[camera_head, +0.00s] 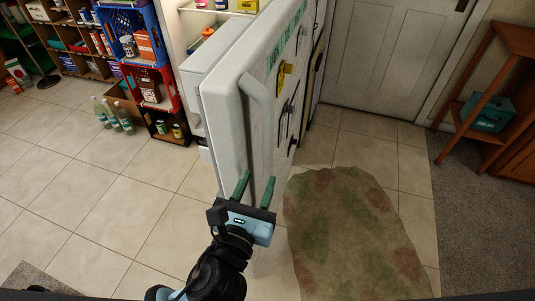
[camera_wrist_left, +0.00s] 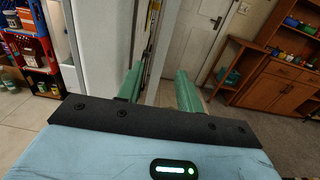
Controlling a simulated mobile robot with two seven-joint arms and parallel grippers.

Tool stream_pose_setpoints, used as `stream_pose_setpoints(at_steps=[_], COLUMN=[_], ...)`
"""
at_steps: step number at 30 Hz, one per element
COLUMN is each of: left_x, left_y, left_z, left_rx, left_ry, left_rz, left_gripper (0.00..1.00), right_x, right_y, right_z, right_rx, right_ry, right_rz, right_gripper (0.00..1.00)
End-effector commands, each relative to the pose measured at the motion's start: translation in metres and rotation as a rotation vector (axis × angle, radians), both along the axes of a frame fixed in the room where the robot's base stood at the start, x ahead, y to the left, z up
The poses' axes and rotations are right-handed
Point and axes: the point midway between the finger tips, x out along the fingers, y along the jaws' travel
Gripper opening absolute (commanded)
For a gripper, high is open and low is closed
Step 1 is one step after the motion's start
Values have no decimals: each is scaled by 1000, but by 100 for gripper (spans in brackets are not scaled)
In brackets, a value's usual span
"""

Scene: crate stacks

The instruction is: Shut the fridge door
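The white fridge door (camera_head: 222,120) stands wide open in the head view, its edge toward me. It has a long vertical handle (camera_head: 262,100) and several magnets on its outer face. The lit fridge interior (camera_head: 196,22) shows behind it. My left gripper (camera_head: 255,187) is at the lower part of the door, near the handle's lower end. Its two green fingers are apart, also in the left wrist view (camera_wrist_left: 158,88). The door (camera_wrist_left: 103,45) shows just beyond the fingers there. I cannot tell whether a finger touches the door or handle. My right gripper is not in view.
Crates (camera_head: 140,45) with goods and several bottles (camera_head: 113,115) stand left of the fridge. A mottled rug (camera_head: 345,230) lies right of the door. A wooden shelf (camera_head: 490,90) stands at the right. Tiled floor at the left is mostly clear.

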Motion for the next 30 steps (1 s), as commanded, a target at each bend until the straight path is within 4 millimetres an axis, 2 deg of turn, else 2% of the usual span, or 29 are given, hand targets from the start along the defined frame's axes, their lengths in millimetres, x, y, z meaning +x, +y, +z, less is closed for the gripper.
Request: stream_pose_setpoints(at_steps=[5,18,22,30], left_x=[10,67,74,75], left_y=[-3,-20,-22,-22], left_z=[0,-1,-1,-1], left_rx=[-1,-4,-4,-3], left_ry=[-1,2,2,3], left_rz=[1,1,2,1], left_gripper=[36,36,36,36], right_x=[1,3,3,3], right_y=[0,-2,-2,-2], right_z=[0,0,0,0], right_rx=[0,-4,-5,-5], right_ry=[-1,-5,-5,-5], right_rz=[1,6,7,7], right_gripper=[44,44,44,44])
